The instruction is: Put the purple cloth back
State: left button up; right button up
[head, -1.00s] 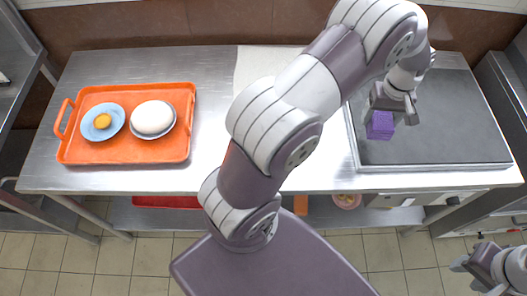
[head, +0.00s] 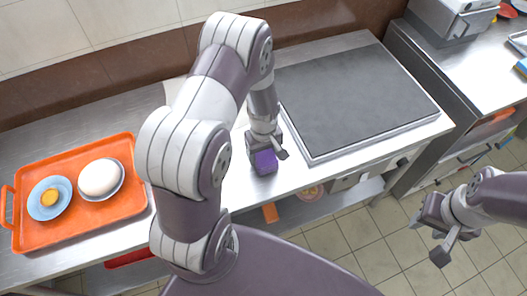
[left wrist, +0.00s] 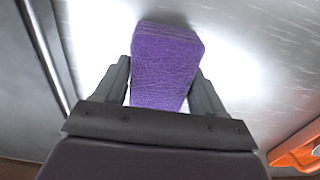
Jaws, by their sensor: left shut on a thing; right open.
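The purple cloth (head: 265,161) is a small folded block. My left gripper (head: 266,150) is shut on it, at the steel counter's strip between the orange tray and the dark griddle plate. In the left wrist view the cloth (left wrist: 165,65) sits between the two fingers of the left gripper (left wrist: 165,90), with bright steel counter behind it. I cannot tell whether the cloth touches the counter. My right gripper (head: 432,235) is open and empty, over the floor at the right, away from the counter.
An orange tray (head: 110,215) at the left holds a blue plate (head: 49,198) with a yellow item and a bowl (head: 101,179) with a white rounded thing. The dark griddle plate (head: 350,100) has a raised metal edge. A lower shelf (head: 330,196) runs beneath the counter.

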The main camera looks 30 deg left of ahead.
aim_at(264, 153)
pick_arm(q)
jog(key=shift+f, duration=0.25)
jog(key=shift+f, duration=0.1)
jog(key=o, duration=1)
notch_tip(264, 153, up, 13)
jog(key=s+d+r+m, duration=0.1)
jog(key=s+m, duration=0.2)
jog(key=s+d+r+m+t, duration=0.1)
jog(key=s+d+r+m, duration=0.1)
jog(key=s+m, duration=0.1)
jog(key=s+d+r+m, duration=0.1)
jog(key=s+d+m, duration=0.1)
jog(key=m, duration=0.2)
jog(key=shift+s+d+r, duration=0.1)
jog(key=shift+s+r, duration=0.25)
jog(key=shift+s, duration=0.05)
